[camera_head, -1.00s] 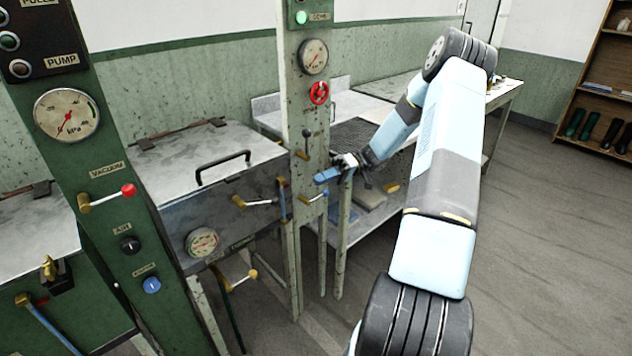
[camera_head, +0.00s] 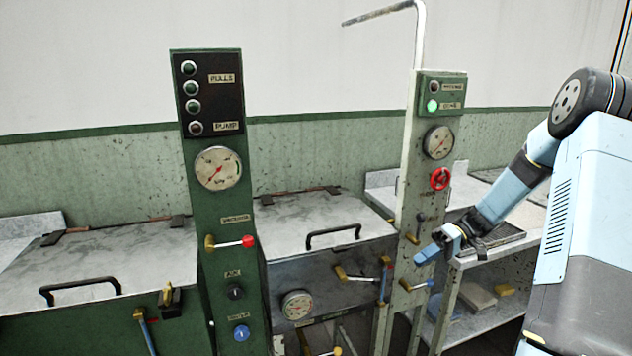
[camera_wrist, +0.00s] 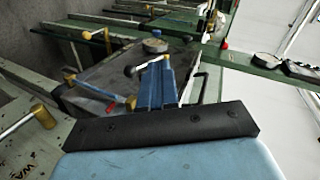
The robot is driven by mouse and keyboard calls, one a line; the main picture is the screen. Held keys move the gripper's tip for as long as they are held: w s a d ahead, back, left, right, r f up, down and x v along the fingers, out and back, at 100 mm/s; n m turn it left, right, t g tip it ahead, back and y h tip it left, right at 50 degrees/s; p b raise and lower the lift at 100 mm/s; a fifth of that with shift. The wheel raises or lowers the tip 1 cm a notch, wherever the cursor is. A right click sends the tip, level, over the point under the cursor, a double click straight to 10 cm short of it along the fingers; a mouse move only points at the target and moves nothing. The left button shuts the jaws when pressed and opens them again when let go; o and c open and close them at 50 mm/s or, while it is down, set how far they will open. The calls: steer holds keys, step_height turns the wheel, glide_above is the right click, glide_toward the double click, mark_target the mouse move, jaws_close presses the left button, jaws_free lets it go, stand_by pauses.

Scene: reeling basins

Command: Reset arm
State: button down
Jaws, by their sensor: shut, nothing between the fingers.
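My gripper (camera_head: 428,256) is at the end of my light-blue arm on the right side of the head view. Its blue fingers point left, close to the grey post (camera_head: 402,260) with the gauge and red handwheel. I cannot tell whether they touch the post. In the wrist view the blue fingers (camera_wrist: 155,85) lie together, with nothing visible between them. The lidded metal basin with levers and a gauge shows beyond them.
The green control panel (camera_head: 208,290) carries a gauge, a red-knobbed lever (camera_head: 248,241) and knobs. Lidded basins (camera_head: 325,235) stand either side of it. A grey table with a shelf (camera_head: 500,310) stands at the right, under my arm. A bent pipe rises above the post.

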steer(key=s+a+r+m+t+h, duration=0.1)
steer(key=s+a+r+h, duration=0.25)
steer(key=s+r, duration=0.3)
steer(key=s+a+r+m+t+h, duration=0.1)
steer(key=s+a+r+m+h, duration=0.15)
steer(key=s+r+h, duration=0.35)
steer(key=s+r+m+t+h, duration=0.3)
steer(key=s+r+t, duration=0.4)
steer(key=s+r, duration=0.3)
steer(key=shift+s+t, duration=0.4)
steer(key=shift+s, duration=2)
